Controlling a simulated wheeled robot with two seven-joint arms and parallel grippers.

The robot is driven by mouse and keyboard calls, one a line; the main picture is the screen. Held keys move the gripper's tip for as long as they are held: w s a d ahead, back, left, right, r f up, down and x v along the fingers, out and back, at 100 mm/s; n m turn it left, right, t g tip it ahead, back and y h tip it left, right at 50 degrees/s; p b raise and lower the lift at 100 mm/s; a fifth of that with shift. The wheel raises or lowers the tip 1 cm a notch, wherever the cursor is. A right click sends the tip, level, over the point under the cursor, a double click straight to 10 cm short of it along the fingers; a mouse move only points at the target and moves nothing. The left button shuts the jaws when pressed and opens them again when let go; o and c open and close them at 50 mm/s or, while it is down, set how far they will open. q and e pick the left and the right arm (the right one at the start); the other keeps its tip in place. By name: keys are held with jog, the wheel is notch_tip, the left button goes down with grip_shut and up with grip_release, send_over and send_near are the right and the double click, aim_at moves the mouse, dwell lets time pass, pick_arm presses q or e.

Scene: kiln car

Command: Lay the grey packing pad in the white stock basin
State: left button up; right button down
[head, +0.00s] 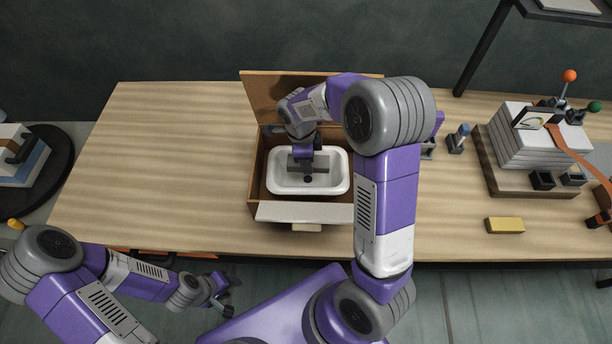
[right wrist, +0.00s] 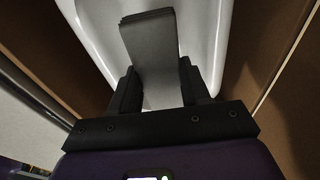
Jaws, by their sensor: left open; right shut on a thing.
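The white stock basin (head: 285,189) sits inside an open brown box (head: 257,168) at the middle of the table; its rim also shows in the right wrist view (right wrist: 205,45). My right gripper (head: 307,176) is over the inside of the basin. In the right wrist view, it (right wrist: 157,85) is shut on the grey packing pad (right wrist: 150,45), which extends out beyond the fingers over the white basin. I cannot tell whether the pad touches the basin floor. My left gripper (head: 226,300) is open and empty, low in front of the table.
The box's back flap (head: 262,88) stands up and its pale front flap (head: 285,212) is folded outward. A yellow block (head: 504,225) lies at the right, near a stack of white sheets (head: 515,150) on a board. The table's left part is clear.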

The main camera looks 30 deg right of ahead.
aim_at(309, 179)
notch_tip(309, 179, down, 8)
jog(key=shift+r+b, duration=0.25)
jog(key=shift+b, duration=0.3)
jog(key=c, duration=0.7)
grip_release()
jog(key=shift+c, duration=0.2)
jog(key=shift+r, duration=0.1)
jog(key=r, duration=0.4)
jog(key=a+r+p, duration=0.1)
jog(key=r, duration=0.3)
jog(key=r+p, duration=0.1)
jog(key=r, duration=0.2)
jog(key=shift+w+a+r, duration=0.15)
jog(key=shift+w+r, duration=0.2)
jog(key=shift+r, duration=0.05)
